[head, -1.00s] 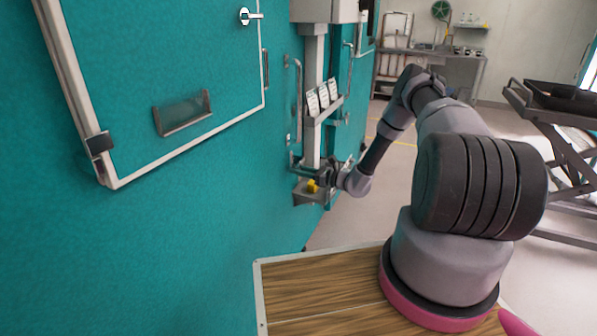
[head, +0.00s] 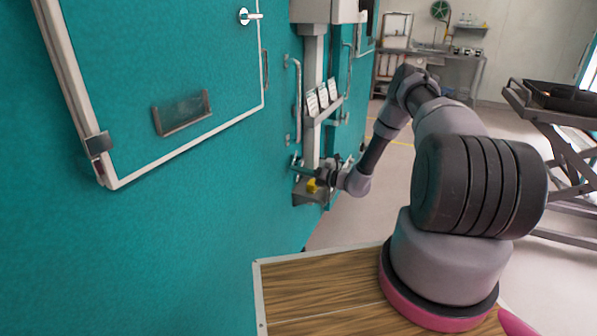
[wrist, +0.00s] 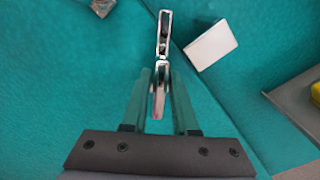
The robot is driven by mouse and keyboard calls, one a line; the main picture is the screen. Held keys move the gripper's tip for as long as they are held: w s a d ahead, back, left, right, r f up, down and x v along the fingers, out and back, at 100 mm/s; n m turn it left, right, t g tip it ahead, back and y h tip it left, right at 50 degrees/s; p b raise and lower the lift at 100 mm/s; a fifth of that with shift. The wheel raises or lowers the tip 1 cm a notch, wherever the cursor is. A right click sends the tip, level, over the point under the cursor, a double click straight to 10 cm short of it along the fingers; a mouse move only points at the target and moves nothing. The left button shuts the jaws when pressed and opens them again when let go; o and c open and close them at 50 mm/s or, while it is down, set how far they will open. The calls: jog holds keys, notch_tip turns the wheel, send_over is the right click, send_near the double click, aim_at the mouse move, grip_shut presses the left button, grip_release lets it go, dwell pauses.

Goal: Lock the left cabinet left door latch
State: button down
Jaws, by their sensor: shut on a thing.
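A shiny metal latch lever (wrist: 163,35) stands out from the teal panel in the wrist view. Its lower end lies between the two fingers of my gripper (wrist: 160,85), which is shut on it. In the head view my gripper (head: 303,168) is at the teal wall beside the grey post, and the latch there is too small to make out.
A yellow object (head: 312,186) sits on a small grey shelf (head: 308,198) just below my gripper. A grey post (head: 313,90) with white cards (head: 322,97) stands above it. A white plate (wrist: 212,45) lies right of the latch.

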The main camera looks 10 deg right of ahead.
jog(key=m, duration=0.4)
jog(key=shift+w+d+f+m, duration=0.1)
jog(key=shift+m, duration=0.2)
jog(key=shift+f+m, duration=0.15)
jog(key=shift+m, duration=1.85)
jog(key=c, duration=0.7)
grip_release()
jog(key=v, duration=1.1)
